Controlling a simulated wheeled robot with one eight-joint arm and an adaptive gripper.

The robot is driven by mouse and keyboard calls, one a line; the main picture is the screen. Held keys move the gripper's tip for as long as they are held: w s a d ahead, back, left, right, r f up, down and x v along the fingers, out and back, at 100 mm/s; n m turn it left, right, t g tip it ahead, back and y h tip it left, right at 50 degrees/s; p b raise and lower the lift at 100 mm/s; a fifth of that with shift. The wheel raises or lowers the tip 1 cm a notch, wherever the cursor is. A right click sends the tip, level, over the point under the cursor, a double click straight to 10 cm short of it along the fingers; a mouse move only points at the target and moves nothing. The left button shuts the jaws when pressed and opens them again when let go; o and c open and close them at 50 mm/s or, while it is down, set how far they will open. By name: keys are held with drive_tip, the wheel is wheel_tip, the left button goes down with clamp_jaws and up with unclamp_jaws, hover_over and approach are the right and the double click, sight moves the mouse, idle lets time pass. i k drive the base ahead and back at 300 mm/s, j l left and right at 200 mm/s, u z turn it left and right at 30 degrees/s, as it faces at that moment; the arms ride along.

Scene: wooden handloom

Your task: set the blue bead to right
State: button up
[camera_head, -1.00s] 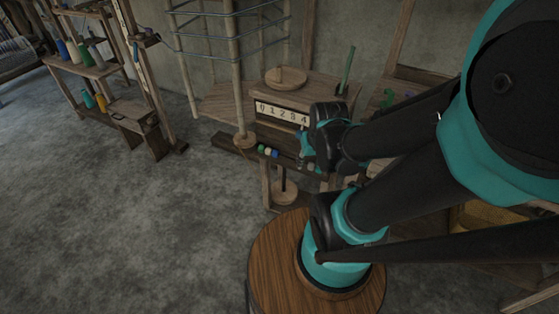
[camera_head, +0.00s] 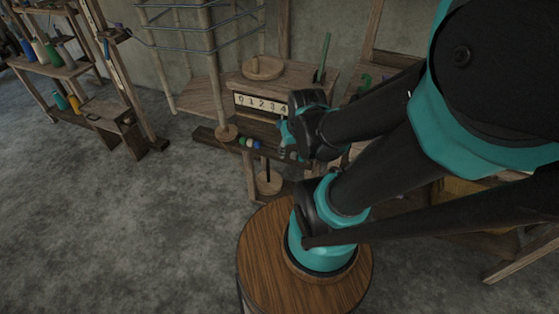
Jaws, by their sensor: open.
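A small blue bead (camera_head: 257,145) is at the right end of a short row of beads on the dark wooden rail below the number strip (camera_head: 262,104). A pale yellowish bead (camera_head: 249,143) and a green bead (camera_head: 242,141) are to its left. My gripper (camera_head: 285,146) is just right of the blue bead in the picture. It is open, and its fingers are small and partly hidden by my wrist. I cannot tell whether it touches anything. My arm hides the right part of the rail.
A round wooden piece (camera_head: 263,67) lies on the box above the number strip. A shelf with bottles (camera_head: 50,70) is at the far left. The grey floor (camera_head: 120,220) at left is clear.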

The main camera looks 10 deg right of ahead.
sight(257, 144)
drive_tip(key=l+u, duration=0.15)
drive_tip(key=u, duration=0.25)
drive_tip(key=k+l+u, duration=0.1)
drive_tip(key=u, duration=0.3)
drive_tip(key=l+u, duration=0.1)
drive_tip(key=u, duration=0.35)
drive_tip(key=k+u, duration=0.15)
drive_tip(key=u, duration=0.25)
drive_tip(key=k+l, duration=0.3)
drive_tip(key=k, duration=0.15)
